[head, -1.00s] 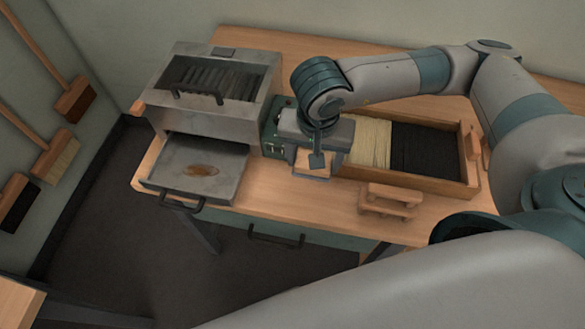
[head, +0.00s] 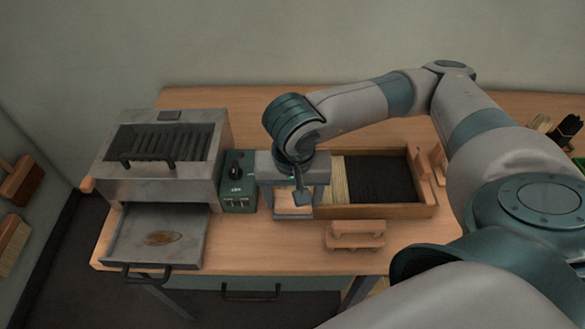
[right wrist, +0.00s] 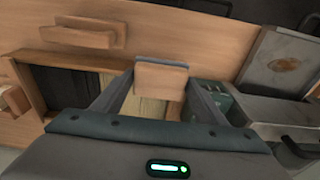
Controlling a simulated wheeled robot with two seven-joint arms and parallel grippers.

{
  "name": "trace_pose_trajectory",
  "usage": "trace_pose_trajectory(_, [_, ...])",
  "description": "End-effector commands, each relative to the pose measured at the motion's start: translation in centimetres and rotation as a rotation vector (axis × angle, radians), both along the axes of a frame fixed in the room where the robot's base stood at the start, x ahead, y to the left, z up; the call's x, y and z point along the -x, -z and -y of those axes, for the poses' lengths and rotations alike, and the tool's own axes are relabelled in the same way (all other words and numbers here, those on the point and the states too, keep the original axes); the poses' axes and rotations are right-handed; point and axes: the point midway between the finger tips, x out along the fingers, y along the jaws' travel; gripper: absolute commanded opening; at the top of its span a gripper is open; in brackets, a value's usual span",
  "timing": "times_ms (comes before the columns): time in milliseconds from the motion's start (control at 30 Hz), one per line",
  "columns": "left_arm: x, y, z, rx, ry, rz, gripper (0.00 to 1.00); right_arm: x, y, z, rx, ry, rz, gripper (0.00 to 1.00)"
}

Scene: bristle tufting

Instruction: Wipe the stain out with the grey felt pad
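The brown stain (head: 163,238) lies on the grey metal tray (head: 120,250) that sticks out of the metal oven-like box at left. It also shows in the right wrist view (right wrist: 285,63). My right gripper (head: 294,203) points down between the green control box and the bristle crate. Its fingers sit on both sides of a wooden block with a grey layer along one edge, the felt pad (right wrist: 161,80). The gripper looks shut on it. Whether the pad touches the table is hard to tell. My left gripper is not in view.
The metal box (head: 165,155) has a handle in front. The green control box (head: 238,182) stands between it and my gripper. The wooden crate (head: 390,211) holds pale and black bristles. A small wooden stand (head: 355,235) sits in front. Bare table lies between tray and stand.

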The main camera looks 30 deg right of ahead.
Motion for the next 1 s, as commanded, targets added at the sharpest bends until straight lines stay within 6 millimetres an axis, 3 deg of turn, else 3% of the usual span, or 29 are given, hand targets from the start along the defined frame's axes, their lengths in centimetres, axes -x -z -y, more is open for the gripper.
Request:
trace_pose_trajectory(67, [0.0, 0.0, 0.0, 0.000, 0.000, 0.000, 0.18, 0.0, 0.0, 0.0, 0.000, 0.000, 0.000, 0.48])
trace_pose_trajectory(367, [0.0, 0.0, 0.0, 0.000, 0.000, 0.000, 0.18, -0.7, -0.4, -0.3, 0.001, -0.051, 0.001, 0.48])
trace_pose_trajectory(800, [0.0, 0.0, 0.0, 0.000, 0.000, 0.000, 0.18, -5.5, -3.2, -2.5, 0.000, -0.484, -0.001, 0.48])
trace_pose_trajectory(1000, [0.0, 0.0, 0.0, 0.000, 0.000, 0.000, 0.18, -6.4, -3.9, -2.9, 0.000, -0.588, 0.001, 0.48])
